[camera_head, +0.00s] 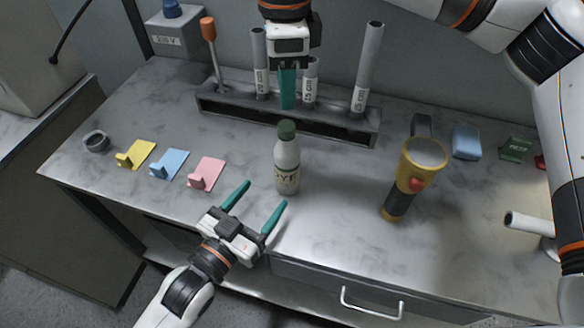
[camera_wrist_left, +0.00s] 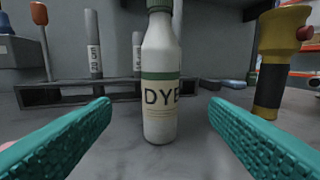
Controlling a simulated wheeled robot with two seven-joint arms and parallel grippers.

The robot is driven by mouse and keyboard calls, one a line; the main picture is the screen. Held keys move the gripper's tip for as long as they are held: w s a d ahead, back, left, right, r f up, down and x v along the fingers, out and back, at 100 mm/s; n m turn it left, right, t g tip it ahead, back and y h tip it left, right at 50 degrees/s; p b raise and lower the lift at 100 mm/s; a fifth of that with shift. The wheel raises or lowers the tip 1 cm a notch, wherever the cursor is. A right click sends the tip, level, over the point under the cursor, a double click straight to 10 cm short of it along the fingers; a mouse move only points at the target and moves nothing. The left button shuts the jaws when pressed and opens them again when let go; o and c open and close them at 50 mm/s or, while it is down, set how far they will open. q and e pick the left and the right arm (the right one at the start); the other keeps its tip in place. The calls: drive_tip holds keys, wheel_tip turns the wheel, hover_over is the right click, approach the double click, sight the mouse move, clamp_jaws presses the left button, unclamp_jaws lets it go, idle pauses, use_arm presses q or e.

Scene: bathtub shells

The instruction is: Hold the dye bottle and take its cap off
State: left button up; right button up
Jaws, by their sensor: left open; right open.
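The dye bottle (camera_head: 287,165) is white with a green cap (camera_head: 286,130) on top and stands upright on the marble-look table. In the left wrist view the bottle (camera_wrist_left: 160,80) stands centred between my fingers, a little beyond their tips, with "DYE" on its label. My left gripper (camera_head: 262,194) is open and empty, in front of the bottle and pointing at it. My right gripper (camera_head: 288,106) hangs above and behind the cap, pointing down. Its green fingers overlap in the head view, so the gap between them is hidden.
A dark rack (camera_head: 330,126) with grey tubes stands behind the bottle. A yellow and black flashlight (camera_head: 408,180) stands to the right. Yellow, blue and pink tags (camera_head: 207,173) lie to the left. A blue block (camera_head: 466,142) lies at the right. The table around the bottle is clear.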

sight(292, 161)
use_arm(q)
drive_tip(key=x, duration=1.1)
drive_tip(key=shift+w+d+r, duration=0.1)
drive_tip(key=shift+w+d, duration=0.1)
drive_tip(key=shift+w, duration=0.05)
use_arm(e)
drive_tip(key=shift+s, duration=0.1)
